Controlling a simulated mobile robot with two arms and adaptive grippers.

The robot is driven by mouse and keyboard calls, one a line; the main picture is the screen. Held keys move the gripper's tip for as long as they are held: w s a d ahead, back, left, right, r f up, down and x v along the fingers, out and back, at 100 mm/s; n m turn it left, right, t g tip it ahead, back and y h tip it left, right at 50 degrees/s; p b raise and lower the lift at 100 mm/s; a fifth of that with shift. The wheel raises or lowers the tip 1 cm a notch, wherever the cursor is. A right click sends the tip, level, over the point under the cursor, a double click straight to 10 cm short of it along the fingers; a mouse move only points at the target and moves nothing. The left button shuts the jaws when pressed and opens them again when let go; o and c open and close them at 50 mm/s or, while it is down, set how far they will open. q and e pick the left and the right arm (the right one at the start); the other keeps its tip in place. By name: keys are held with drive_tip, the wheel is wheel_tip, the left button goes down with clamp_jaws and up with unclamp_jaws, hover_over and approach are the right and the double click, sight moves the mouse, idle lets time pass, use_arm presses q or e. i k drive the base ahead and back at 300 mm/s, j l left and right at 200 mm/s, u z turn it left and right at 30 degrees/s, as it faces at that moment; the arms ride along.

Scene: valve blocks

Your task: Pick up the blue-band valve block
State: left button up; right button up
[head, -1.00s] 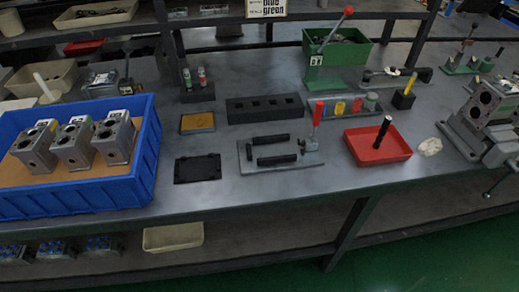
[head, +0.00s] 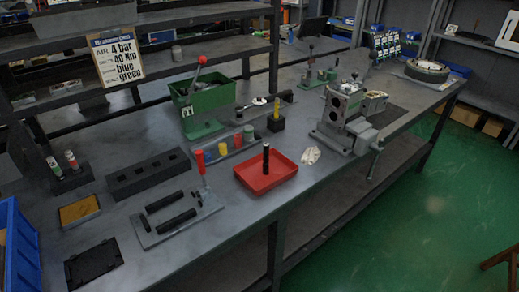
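No valve block with a clear blue band shows in the head view. The blue crate (head: 22,262) is cut off at the left edge, and the valve blocks inside it are out of view. A grey metal block with a round bore (head: 343,103) sits at the vise-like fixture (head: 336,138) on the right part of the bench. I cannot tell whether it carries a coloured band. Neither of my grippers is in view.
The grey bench (head: 200,245) holds a black slotted block (head: 148,174), a clamp plate (head: 178,217), a red tray (head: 266,174) with a black upright handle, and a green bin (head: 212,104). A sign (head: 117,58) reads "4 bar", "40 Nm", "blue", "green". Green floor (head: 430,215) lies open at right.

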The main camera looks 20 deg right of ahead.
sight(375, 102)
drive_tip(key=k+j+z, duration=0.1)
drive_tip(key=z, duration=1.35)
drive_tip(key=i+l, duration=0.2)
drive_tip(key=i, duration=0.2)
drive_tip(key=i+l, duration=0.2)
drive_tip(key=i, duration=0.25)
drive_tip(key=i+l, duration=0.2)
drive_tip(key=i, duration=0.2)
